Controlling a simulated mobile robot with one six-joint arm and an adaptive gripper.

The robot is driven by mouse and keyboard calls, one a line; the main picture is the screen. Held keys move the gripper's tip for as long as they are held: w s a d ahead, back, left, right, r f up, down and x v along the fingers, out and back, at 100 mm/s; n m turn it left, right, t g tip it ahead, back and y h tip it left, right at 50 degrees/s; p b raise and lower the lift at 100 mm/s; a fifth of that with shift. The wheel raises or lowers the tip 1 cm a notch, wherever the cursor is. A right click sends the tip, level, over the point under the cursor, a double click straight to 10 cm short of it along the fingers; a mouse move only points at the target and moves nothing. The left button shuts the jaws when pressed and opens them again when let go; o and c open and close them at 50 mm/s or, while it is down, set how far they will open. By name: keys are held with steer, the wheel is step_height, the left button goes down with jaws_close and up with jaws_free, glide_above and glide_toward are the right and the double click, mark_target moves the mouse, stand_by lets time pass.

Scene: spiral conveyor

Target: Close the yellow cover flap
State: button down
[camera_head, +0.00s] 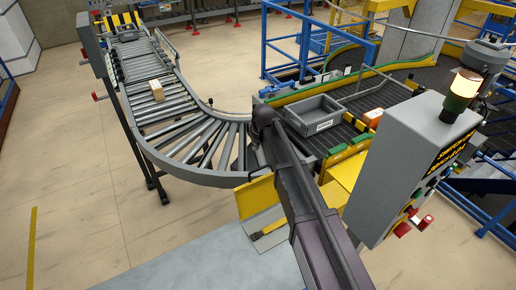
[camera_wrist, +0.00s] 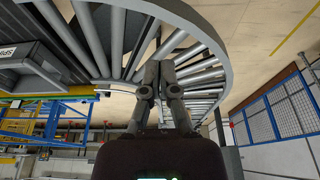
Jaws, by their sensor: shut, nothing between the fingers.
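Two yellow panels show beside my arm in the head view: a left one (camera_head: 257,197) hanging tilted beside the conveyor, and a right one (camera_head: 346,175) below the green-edged belt. I cannot tell whether they are one flap partly hidden by my arm. My gripper (camera_wrist: 160,66) is shut and empty in the wrist view, with the curved roller conveyor behind its fingers. In the head view my arm reaches up past the yellow panels, and its dark end hides the fingers. No yellow panel is clearly visible near the fingertips in the wrist view.
The curved roller conveyor (camera_head: 190,182) carries a cardboard box (camera_head: 157,90). A grey tray (camera_head: 314,115) and an orange box (camera_head: 373,118) are on the dark belt. A grey control box (camera_head: 410,160) with a lamp stands at right. Floor at left is clear.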

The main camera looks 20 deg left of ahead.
step_height(320, 180, down, 8)
steer(key=s+d+b, duration=0.1)
steer(key=b, duration=0.6)
steer(key=shift+d, duration=0.15)
stand_by(0.4)
steer(key=shift+s+r, duration=0.1)
steer(key=shift+r, duration=0.05)
steer(key=shift+d, duration=0.1)
